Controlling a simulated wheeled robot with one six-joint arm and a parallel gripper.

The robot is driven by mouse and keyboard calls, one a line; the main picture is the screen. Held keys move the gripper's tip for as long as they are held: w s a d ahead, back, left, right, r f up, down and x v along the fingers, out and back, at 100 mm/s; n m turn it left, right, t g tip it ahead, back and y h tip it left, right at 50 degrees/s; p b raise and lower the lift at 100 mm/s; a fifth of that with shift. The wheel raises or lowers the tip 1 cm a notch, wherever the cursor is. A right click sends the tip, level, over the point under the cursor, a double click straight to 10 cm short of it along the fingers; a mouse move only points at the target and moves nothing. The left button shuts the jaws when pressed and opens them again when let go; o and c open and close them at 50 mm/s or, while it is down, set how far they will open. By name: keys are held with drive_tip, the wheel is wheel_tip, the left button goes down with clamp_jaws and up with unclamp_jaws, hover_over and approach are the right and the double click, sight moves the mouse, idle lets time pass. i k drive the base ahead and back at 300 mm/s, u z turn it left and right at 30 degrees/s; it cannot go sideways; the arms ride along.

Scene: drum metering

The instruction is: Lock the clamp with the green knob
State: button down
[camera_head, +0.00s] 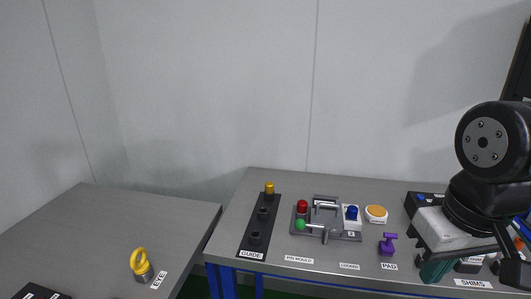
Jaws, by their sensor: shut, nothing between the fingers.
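A green knob (300,224) sits at the front left of a grey clamp fixture (348,235) on the right-hand table. A red knob (302,206) stands just behind it. The clamp has a grey lever or handle (325,233) that reaches toward the front edge; I cannot tell its exact lock position. My gripper (468,245) is at the far right, well away from the clamp, over the shims area. It is shut and empty, with its fingers partly hidden by my own arm.
A black guide strip (259,226) lies left of the clamp. A blue-topped white block (351,216), orange-topped disc (376,213) and purple part (388,244) are at its right. A yellow-ringed part (141,262) stands on the left table (100,235), past a gap.

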sight(300, 224)
drive_tip(key=u, duration=0.7)
drive_tip(key=i, duration=0.4)
drive_tip(key=z, duration=0.65)
